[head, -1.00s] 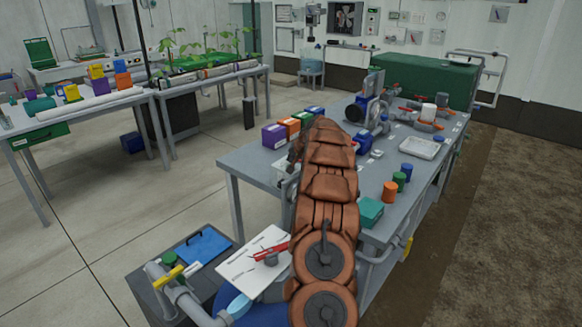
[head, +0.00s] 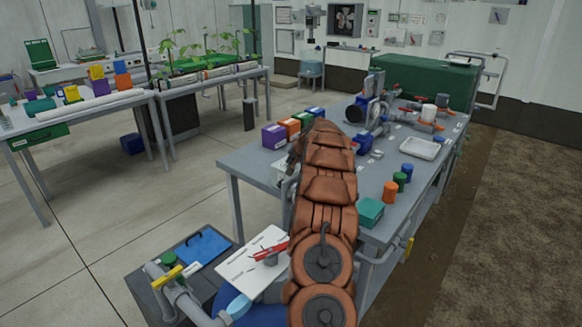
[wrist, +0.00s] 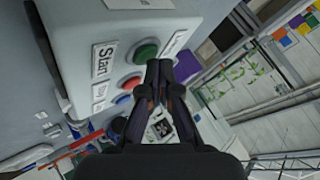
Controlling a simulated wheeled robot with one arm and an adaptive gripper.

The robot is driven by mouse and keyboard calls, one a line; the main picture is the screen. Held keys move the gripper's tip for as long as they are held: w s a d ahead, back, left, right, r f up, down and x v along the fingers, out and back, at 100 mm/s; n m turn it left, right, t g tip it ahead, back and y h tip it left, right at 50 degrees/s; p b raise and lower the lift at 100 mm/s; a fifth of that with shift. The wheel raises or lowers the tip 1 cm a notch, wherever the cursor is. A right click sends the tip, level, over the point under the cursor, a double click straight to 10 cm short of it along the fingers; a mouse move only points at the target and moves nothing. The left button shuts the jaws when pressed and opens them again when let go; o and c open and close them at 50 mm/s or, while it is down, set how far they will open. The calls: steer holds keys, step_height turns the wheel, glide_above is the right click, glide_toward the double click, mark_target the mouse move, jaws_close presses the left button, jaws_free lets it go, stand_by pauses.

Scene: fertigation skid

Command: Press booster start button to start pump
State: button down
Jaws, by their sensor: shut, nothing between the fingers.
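In the wrist view a pale grey control box (wrist: 90,25) fills the upper left. It has a green button (wrist: 145,53) beside a label reading Start (wrist: 101,60), a red button (wrist: 131,83) and a blue button (wrist: 123,99). My gripper (wrist: 158,68) is shut and empty, its tips close to the green button's lower right edge in the picture. I cannot tell whether they touch it. In the head view my arm hides the gripper and most of the box area at the bench's near end.
The long grey bench (head: 240,164) carries purple (head: 273,136) and orange boxes, small coloured bottles (head: 390,192), a teal box (head: 370,211) and a white tray (head: 420,148). Pump piping (head: 372,105) stands further back. Open floor (head: 110,215) lies to the left.

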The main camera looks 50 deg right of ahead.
steer(key=shift+s+f+b, duration=0.2)
steer(key=shift+f, duration=0.45)
steer(key=shift+s+f+b, duration=0.15)
steer(key=shift+f+b, duration=0.05)
steer(key=shift+f, duration=0.4)
steer(key=shift+r, duration=0.15)
steer(key=shift+d+r+p, duration=0.15)
steer(key=shift+r+p, duration=0.05)
steer(key=shift+r, duration=0.4)
steer(key=shift+d+r+p, duration=0.15)
steer(key=shift+r+p, duration=0.05)
steer(key=shift+r, duration=0.4)
steer(key=shift+w+a+r+p, duration=0.1)
steer(key=shift+r+p, duration=0.45)
steer(key=shift+r, duration=0.75)
steer(key=shift+w+a+r+p, duration=0.1)
steer(key=shift+r+p, duration=0.45)
steer(key=shift+r, duration=0.75)
